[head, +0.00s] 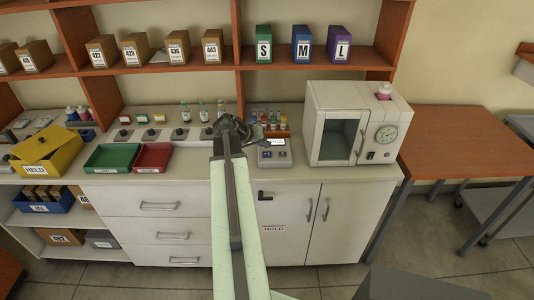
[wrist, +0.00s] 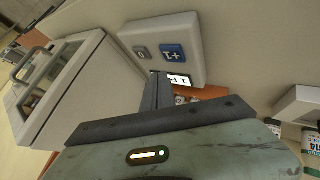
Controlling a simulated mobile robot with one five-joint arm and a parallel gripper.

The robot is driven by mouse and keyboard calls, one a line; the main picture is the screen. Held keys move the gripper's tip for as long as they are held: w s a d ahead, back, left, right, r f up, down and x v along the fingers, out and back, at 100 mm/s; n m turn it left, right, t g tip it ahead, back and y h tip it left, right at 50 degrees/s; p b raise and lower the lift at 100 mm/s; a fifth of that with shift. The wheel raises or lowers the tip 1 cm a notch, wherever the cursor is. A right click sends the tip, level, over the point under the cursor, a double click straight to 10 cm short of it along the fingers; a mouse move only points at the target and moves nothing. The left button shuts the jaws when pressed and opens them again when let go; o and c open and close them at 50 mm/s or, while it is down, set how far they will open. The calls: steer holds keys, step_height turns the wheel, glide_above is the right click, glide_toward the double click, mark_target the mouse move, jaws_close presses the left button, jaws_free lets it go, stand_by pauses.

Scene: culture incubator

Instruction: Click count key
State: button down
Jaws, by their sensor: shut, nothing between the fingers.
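The counter (head: 273,158) is a small pale box on the worktop, with a lit display on its back part and two keys in front. In the wrist view, the blue key marked "+1" (wrist: 173,53) and a grey key marked "0" (wrist: 141,52) are clear on the counter (wrist: 190,32). The lit display (wrist: 180,79) is partly covered by my gripper (wrist: 159,77). My gripper also shows in the head view (head: 256,136), beside the counter's back left. It is shut and empty. Its tips appear near the display, apart from the blue key; the exact height is unclear.
A white incubator (head: 329,126) with a glass door and dial stands right of the counter. A wooden rack of vials (head: 270,128) stands behind it. Green (head: 112,157) and red (head: 153,157) trays lie to the left. The worktop in front of the counter is narrow.

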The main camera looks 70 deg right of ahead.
mark_target(265, 155)
step_height(265, 155, up, 4)
steer(key=p, duration=0.3)
steer(key=shift+f, duration=0.3)
